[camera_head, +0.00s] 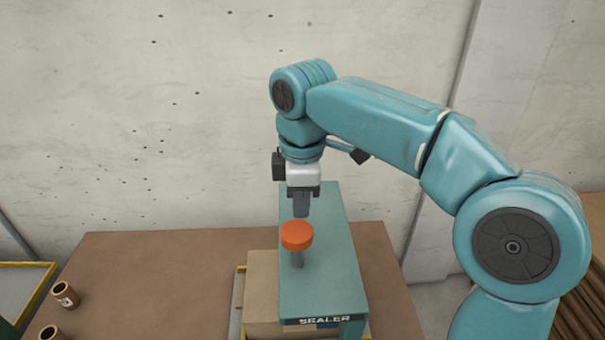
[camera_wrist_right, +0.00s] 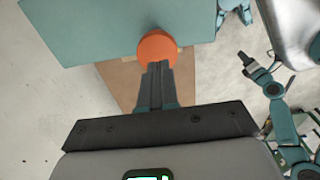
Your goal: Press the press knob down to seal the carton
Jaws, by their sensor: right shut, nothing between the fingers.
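The press knob (camera_head: 297,235) is an orange round cap on a short grey stem, on top of the teal sealer (camera_head: 335,255). The knob also shows in the right wrist view (camera_wrist_right: 157,47), just beyond my fingertips. My right gripper (camera_head: 301,212) points down, shut and empty, above the knob. In the head view a small gap seems to show between fingertips and knob. A tan carton (camera_head: 262,278) sits under the sealer at its left side, mostly hidden by it. My left gripper cannot be made out in the head view.
The sealer stands on a brown table (camera_head: 150,270). Two small cardboard tubes (camera_head: 65,296) are at the table's left. A yellow-edged frame (camera_head: 30,266) lies at the far left. Brown rods (camera_head: 585,300) show at the right edge. A concrete wall (camera_head: 150,120) is behind.

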